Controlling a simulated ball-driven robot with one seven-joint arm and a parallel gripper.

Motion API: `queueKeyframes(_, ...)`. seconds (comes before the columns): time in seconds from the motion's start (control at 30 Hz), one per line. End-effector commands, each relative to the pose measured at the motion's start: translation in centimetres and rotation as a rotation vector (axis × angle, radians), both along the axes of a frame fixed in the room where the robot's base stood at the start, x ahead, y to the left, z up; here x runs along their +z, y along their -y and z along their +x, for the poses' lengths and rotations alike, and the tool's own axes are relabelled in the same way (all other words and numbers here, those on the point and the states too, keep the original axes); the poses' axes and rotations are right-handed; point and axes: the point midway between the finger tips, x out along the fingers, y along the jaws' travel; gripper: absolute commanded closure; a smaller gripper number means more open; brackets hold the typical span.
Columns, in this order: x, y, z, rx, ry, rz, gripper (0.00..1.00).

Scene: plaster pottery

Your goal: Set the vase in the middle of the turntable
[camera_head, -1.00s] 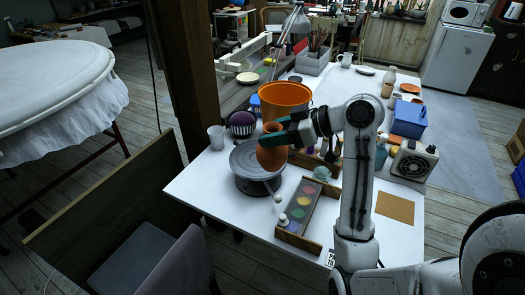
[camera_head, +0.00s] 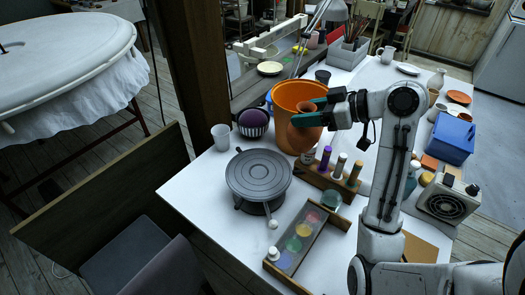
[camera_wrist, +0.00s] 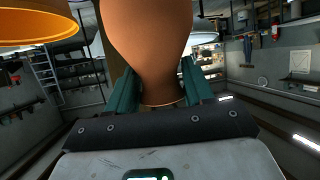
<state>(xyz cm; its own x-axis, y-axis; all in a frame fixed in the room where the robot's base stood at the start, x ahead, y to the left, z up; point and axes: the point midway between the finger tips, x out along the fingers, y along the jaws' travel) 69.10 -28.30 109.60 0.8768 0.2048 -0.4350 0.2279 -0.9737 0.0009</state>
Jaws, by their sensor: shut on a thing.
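The terracotta vase (camera_head: 303,134) is between the teal fingers of my gripper (camera_head: 309,111), which is shut on it. In the head view the vase overlaps the front of the orange bucket, right of and behind the turntable; its height above the table is hard to tell. The grey round turntable (camera_head: 258,172) stands on the white table with its top bare. In the wrist view the vase (camera_wrist: 148,42) fills the upper middle, with a finger of my gripper (camera_wrist: 158,88) on each side near its narrow end.
The orange bucket (camera_head: 283,98) stands behind the turntable. A striped bowl with a purple ball (camera_head: 253,121) and a pale cup (camera_head: 221,137) stand to the left. A rack of bottles (camera_head: 322,178) and a palette of coloured glazes (camera_head: 299,240) lie right and in front.

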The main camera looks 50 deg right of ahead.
Motion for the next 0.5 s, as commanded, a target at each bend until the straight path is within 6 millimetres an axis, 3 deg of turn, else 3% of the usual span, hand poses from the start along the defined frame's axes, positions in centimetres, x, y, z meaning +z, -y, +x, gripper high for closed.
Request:
queueKeyframes(0.3,-3.1,-3.6,6.4,0.006,-0.003,0.003,1.0)
queueKeyframes(0.5,-6.6,-4.7,8.6,0.003,-0.003,0.003,1.0)
